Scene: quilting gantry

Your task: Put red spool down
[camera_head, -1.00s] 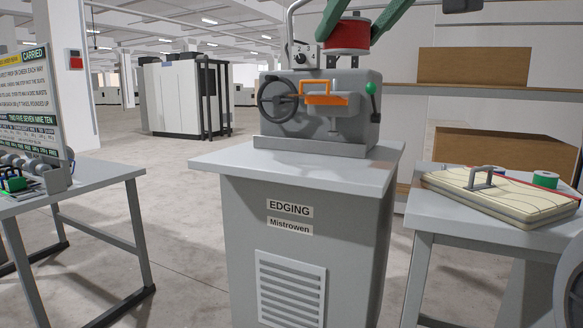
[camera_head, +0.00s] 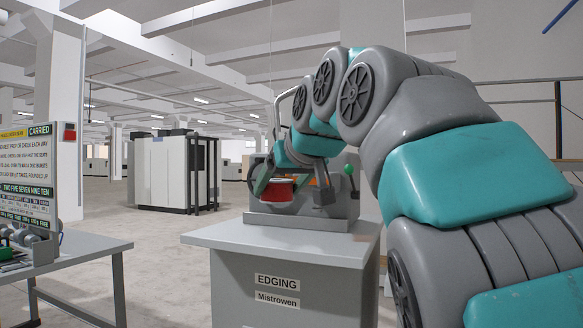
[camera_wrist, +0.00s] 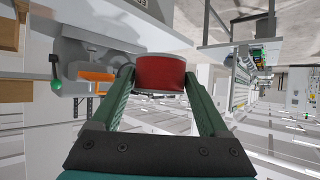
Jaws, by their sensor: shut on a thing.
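The red spool (camera_head: 278,191) is between the fingers of my gripper (camera_head: 279,183), which is shut on it. In the wrist view the spool (camera_wrist: 160,73) sits between the two green fingertips of my gripper (camera_wrist: 158,82). The machine's orange bracket (camera_wrist: 95,74) and green knob (camera_wrist: 56,86) show to the left of it there. I cannot tell whether the spool touches anything below it.
The worktop tops a grey cabinet labelled EDGING (camera_head: 277,281). A table (camera_head: 75,248) with a sign board (camera_head: 27,180) stands at the left. A white cabinet (camera_head: 172,172) stands behind on open floor. My arm fills the right side of the head view.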

